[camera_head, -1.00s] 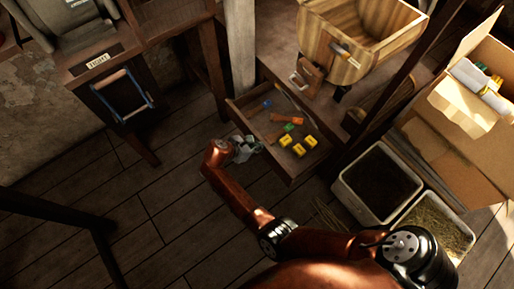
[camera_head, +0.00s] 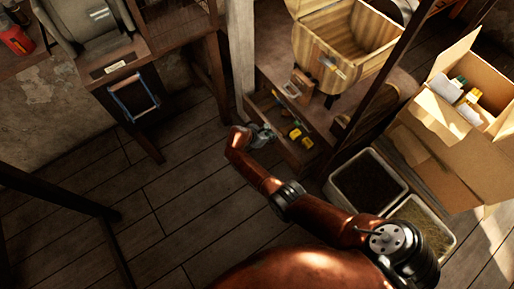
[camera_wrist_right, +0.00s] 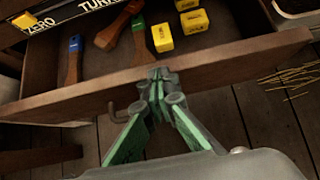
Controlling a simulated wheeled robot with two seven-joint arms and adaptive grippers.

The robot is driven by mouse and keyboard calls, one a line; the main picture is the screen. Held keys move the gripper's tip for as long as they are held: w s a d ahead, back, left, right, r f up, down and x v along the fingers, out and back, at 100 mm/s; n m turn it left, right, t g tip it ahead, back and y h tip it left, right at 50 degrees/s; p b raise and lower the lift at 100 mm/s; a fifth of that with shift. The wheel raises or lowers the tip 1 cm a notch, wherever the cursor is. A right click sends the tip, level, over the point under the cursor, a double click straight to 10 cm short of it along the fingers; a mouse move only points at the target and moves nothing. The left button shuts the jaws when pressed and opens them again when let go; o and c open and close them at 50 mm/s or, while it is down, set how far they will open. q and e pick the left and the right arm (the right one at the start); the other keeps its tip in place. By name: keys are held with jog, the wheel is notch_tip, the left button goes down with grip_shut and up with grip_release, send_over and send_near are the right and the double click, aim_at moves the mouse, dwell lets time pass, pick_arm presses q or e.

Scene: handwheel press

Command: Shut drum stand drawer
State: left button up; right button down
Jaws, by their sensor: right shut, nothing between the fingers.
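The drum stand drawer (camera_head: 293,160) is partly open below the wooden barrel drum (camera_head: 335,50) in the head view. It holds yellow blocks and wooden-handled tools. In the right wrist view, the drawer's wooden front (camera_wrist_right: 235,59) crosses the picture, with a dark hook (camera_wrist_right: 120,113) below its top edge. My right gripper (camera_wrist_right: 160,80) is shut and empty, its fingertips at the outer face of the drawer front and seemingly touching it. In the head view, my right gripper (camera_head: 264,136) is at the drawer's front side. My left gripper is not in view.
Two bins of dark and straw-like material (camera_head: 367,182) stand right of the drawer. An open cardboard box (camera_head: 465,145) is farther right. Plank floor (camera_head: 170,215) in front is clear.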

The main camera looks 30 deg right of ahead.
aim_at(286, 145)
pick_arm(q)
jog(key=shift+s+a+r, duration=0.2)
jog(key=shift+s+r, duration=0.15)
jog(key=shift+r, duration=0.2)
pick_arm(e)
jog(key=d, duration=0.8)
jog(key=shift+w+d, duration=0.15)
jog(key=shift+w, duration=0.15)
